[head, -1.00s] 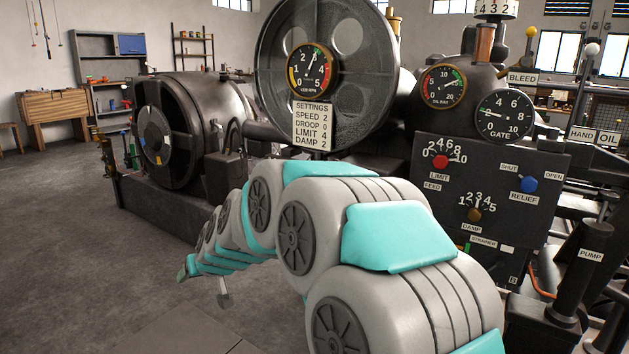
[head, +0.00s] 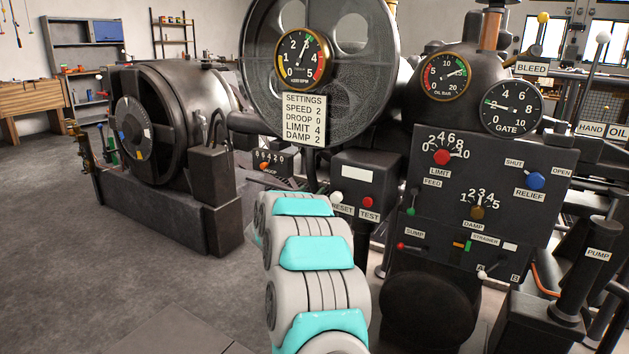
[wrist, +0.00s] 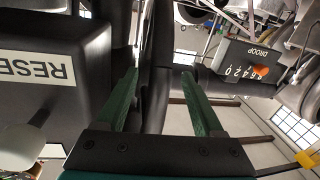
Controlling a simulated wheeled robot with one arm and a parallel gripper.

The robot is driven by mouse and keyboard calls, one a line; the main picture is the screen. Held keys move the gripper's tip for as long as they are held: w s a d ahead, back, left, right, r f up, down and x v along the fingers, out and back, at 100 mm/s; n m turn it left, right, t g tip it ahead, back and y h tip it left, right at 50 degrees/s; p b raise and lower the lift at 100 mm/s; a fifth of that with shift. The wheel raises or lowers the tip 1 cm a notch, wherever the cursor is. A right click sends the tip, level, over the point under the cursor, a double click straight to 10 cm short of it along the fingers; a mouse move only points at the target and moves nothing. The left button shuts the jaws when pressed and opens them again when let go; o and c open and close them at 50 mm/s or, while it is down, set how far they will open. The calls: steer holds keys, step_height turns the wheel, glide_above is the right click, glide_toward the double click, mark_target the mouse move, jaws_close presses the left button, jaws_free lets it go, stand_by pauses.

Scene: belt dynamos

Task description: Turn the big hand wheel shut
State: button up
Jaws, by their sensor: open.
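I cannot make out a clear hand wheel in either view. A large dark wheel with round holes (head: 352,35) stands at the back middle of the head view, behind a gauge and a settings plate; I cannot tell if it is the one named. In the wrist view my gripper (wrist: 163,100) has two green fingers spread apart. A dark upright post (wrist: 158,75) shows between and beyond them; I see no contact. In the head view my gripper is hidden beyond my arm, which reaches forward toward the reset box.
The reset and test box (head: 364,187) is close on the left in the wrist view (wrist: 45,75). The droop panel (head: 268,167) shows at its right (wrist: 250,62). The control panel (head: 487,205) stands right of my arm. Open floor (head: 100,265) lies left.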

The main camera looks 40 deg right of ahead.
steer(key=shift+p+x, duration=0.4)
steer(key=shift+x, duration=3.35)
steer(key=shift+c, duration=0.3)
jaws_close()
